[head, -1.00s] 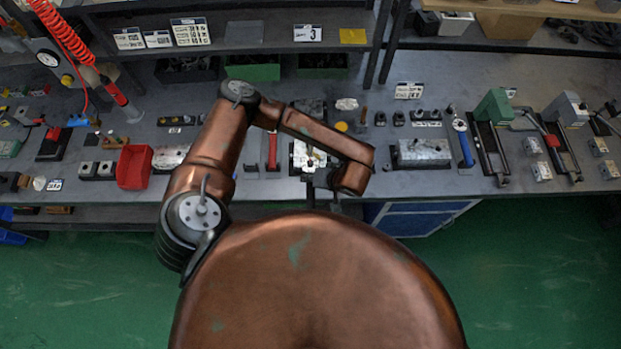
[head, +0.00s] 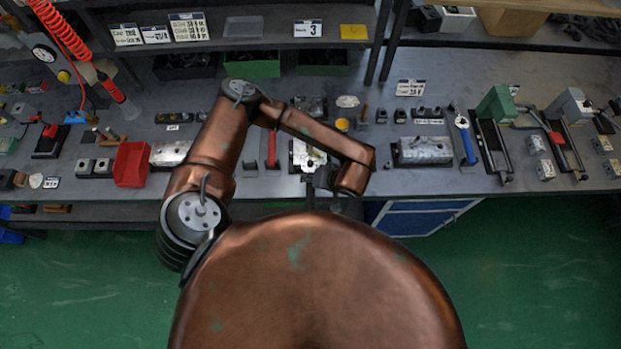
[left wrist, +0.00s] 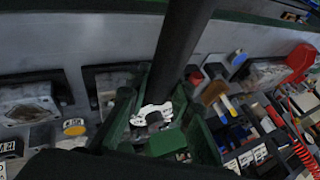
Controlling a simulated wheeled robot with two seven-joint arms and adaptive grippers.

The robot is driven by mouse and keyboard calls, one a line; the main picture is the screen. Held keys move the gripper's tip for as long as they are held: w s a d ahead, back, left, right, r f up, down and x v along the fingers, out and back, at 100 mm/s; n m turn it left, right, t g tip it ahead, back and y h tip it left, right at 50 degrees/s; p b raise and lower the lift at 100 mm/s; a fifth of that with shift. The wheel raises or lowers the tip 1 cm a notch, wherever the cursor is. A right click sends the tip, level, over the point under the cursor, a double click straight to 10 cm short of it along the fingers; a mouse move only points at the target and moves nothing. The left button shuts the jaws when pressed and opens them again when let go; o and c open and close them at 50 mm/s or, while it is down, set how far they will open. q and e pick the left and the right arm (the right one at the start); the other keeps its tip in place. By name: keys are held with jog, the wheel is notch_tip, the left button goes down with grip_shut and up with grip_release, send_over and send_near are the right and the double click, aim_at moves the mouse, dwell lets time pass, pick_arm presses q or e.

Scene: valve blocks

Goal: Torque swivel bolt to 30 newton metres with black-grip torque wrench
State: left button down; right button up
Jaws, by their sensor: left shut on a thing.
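My left gripper (left wrist: 158,122), with greenish fingers, is shut on a long dark shaft in the left wrist view, which looks like the black-grip torque wrench (left wrist: 182,45). A pale metal piece (left wrist: 150,112) shows between the fingers; I cannot tell whether it belongs to the tool or to a valve block. In the head view a pale valve block (head: 303,155) sits at the bench's front edge beside my left wrist, with a small dark and red spot on it. My wrist hides the gripper there. The swivel bolt cannot be made out clearly. My right gripper is out of view.
A red-handled tool (head: 271,150) lies left of the block. A metal block (head: 422,150) and a blue-handled tool (head: 467,143) are to the right, with a green vise (head: 497,104) beyond. A red bin (head: 131,164) stands at left. Shelves run behind.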

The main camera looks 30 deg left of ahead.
pick_arm(q)
jog(key=shift+f, duration=0.1)
dwell(0.3)
jog(key=shift+a, duration=0.15)
jog(key=shift+s+a+m+t+b, duration=0.2)
jog(key=shift+s+a+m+t, duration=0.1)
jog(key=shift+a+m, duration=0.2)
jog(key=shift+s+a+m+t+b, duration=0.2)
jog(key=shift+a+m+t, duration=0.1)
jog(key=shift+a+m, duration=0.15)
jog(key=shift+a, duration=0.15)
jog(key=shift+s+a+m+t+h+b, duration=0.2)
jog(key=shift+a+m+t+b, duration=0.05)
jog(key=shift+a+m, duration=0.3)
jog(key=shift+s+a+m+t+h+b, duration=0.25)
jog(key=shift+a+m, duration=0.15)
jog(key=shift+a, duration=0.15)
